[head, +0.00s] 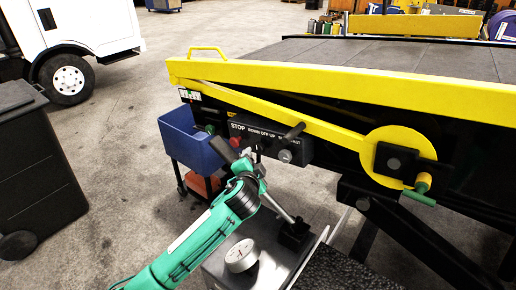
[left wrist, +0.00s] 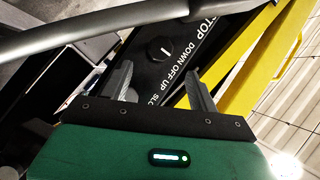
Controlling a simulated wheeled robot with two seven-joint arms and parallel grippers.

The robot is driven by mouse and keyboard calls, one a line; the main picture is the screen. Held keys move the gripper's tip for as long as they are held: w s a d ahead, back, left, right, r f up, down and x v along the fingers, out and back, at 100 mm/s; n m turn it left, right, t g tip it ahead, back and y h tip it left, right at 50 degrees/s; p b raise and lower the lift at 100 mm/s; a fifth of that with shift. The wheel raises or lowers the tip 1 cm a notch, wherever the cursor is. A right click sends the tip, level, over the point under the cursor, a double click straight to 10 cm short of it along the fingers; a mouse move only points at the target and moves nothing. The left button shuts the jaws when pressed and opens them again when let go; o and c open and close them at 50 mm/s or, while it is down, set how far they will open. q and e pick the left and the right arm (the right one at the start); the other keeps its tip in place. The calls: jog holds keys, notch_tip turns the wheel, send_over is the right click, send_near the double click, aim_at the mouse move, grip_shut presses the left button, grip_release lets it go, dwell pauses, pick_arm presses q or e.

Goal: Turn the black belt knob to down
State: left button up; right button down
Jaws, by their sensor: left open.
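The control panel (head: 266,139) on the belt loader's side carries the printed words STOP and DOWN OFF UP. In the left wrist view the round black belt knob (left wrist: 158,50) sits beside the DOWN OFF UP print, with a small white mark on its face. I cannot tell for sure which word the mark points at. My left gripper (head: 248,160) is in front of the panel and hides much of the knob's area in the head view. In the left wrist view its two fingers (left wrist: 159,76) are spread and empty, with the knob seen beyond the gap. My right gripper is out of view.
A red stop button (head: 235,142) is left of my gripper; a silver knob (head: 285,156) is to its right. A yellow rail (head: 330,80) runs above the panel. A blue bin (head: 190,140) stands left. A grey bar (left wrist: 100,28) crosses the left wrist view.

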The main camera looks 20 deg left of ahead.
aim_at(258, 150)
pick_arm(q)
jog(key=p+x, duration=0.1)
jog(key=x, duration=0.4)
jog(key=shift+w, duration=0.35)
jog(key=shift+p+x, duration=0.4)
jog(key=shift+x, duration=0.65)
jog(key=shift+w+a+f, duration=0.1)
jog(key=shift+w+f, duration=0.1)
jog(key=shift+w, duration=0.35)
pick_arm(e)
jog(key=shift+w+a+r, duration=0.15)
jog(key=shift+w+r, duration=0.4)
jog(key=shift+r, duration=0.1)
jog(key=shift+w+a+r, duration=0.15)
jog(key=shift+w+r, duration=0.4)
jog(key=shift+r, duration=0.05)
pick_arm(q)
jog(key=shift+c, duration=1.2)
jog(key=c, duration=0.7)
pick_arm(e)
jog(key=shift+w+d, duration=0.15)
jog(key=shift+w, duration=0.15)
